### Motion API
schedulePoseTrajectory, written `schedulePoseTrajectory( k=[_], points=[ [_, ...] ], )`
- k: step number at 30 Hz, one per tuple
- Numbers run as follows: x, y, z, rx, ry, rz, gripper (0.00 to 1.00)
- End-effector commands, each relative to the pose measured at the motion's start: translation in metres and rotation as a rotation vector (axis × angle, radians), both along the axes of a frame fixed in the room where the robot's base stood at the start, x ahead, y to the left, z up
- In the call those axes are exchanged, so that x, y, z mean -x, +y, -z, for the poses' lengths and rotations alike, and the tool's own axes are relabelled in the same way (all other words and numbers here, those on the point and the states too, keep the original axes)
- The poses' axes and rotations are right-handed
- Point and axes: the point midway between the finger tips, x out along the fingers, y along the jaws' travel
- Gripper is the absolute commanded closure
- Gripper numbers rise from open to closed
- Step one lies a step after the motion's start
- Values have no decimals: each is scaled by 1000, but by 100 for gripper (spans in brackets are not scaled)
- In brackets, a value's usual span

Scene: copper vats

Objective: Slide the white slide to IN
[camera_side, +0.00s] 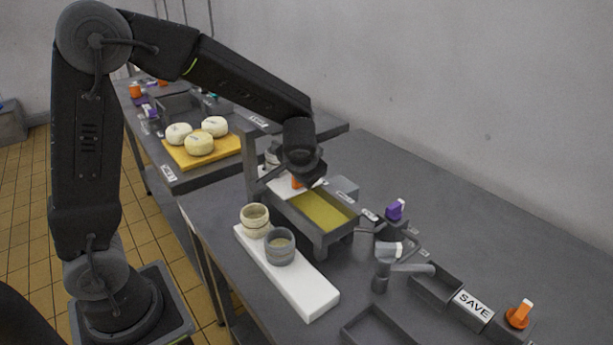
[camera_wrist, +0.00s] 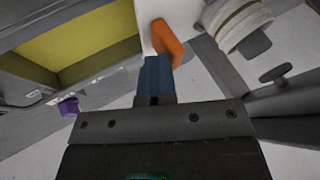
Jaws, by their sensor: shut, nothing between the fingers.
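The white slide (camera_side: 286,188) is a flat plate at the far end of a grey vat holding yellow liquid (camera_side: 322,211). An orange handle (camera_side: 297,182) stands on it, partly hidden behind my gripper in the side view. In the wrist view the white slide (camera_wrist: 146,22) shows beside the vat's yellow liquid (camera_wrist: 80,48), with its orange handle (camera_wrist: 166,42) ahead of my fingers. My gripper (camera_wrist: 157,62) is shut and empty, with its blue fingertips right at the handle; I cannot tell whether they touch it. No IN mark is readable.
A white board (camera_side: 297,283) with two cups stands in front of the vat. A purple knob (camera_side: 395,210), a grey tap-like handle (camera_side: 381,277), and a SAVE label (camera_side: 474,304) are to the right. A yellow board (camera_side: 222,151) with white cheeses is behind.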

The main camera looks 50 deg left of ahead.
Motion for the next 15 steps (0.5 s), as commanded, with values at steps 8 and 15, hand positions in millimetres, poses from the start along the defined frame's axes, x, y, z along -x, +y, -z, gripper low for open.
schedulePoseTrajectory(
  k=[8,15],
  points=[
    [0,6,1,-12,5,-6,100],
    [0,-9,1,-10,5,-2,100]
  ],
)
